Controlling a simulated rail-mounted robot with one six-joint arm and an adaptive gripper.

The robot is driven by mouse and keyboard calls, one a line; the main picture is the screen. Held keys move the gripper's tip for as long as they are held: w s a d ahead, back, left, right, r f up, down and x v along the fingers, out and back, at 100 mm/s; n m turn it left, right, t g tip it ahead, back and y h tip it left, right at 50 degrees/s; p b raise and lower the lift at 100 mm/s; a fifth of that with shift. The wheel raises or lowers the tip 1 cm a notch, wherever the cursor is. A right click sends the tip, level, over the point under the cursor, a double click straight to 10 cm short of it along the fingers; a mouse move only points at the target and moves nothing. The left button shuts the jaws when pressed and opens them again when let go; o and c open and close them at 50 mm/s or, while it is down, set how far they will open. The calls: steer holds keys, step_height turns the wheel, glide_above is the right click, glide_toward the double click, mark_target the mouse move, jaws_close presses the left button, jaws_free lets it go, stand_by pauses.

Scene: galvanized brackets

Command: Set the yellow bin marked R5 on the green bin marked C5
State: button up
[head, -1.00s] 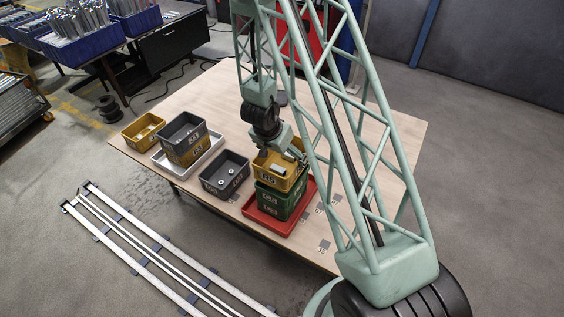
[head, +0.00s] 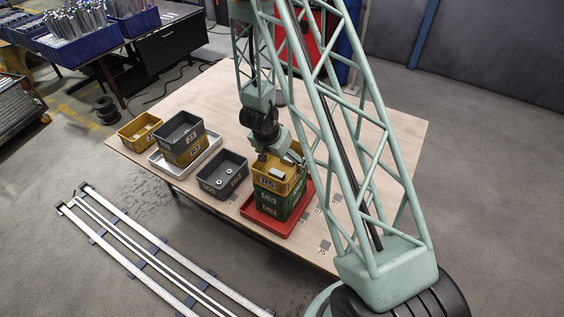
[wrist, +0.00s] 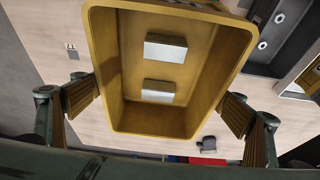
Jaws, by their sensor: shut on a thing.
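A yellow bin (head: 279,176) with pale metal blocks inside sits at the top of a stack, level, directly above green bins (head: 277,202). I cannot tell if a thin gap remains under it. The green bins stand on a red tray (head: 262,222); their labels are too small to read surely. My gripper (head: 279,158) is shut on the yellow bin. In the wrist view the bin (wrist: 168,118) lies between the two finger pads, open side toward the camera, and hides the green bins.
A dark grey bin (head: 222,177) stands close left of the stack. A white tray (head: 207,150) holds a grey bin (head: 180,131) on a yellow bin (head: 186,153). Another yellow bin (head: 139,131) stands farther left. Bare table (head: 385,150) lies to the right.

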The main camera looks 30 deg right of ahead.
steer(key=shift+f+b, duration=0.45)
steer(key=shift+f, duration=0.15)
steer(key=o, duration=0.8)
steer(key=shift+r, duration=0.1)
steer(key=shift+r+p, duration=0.6)
steer(key=shift+r, duration=0.15)
steer(key=p+v, duration=0.2)
steer(key=v, duration=0.9)
steer(key=shift+a+r, duration=0.2)
steer(key=shift+r, duration=0.05)
steer(key=shift+s, duration=0.1)
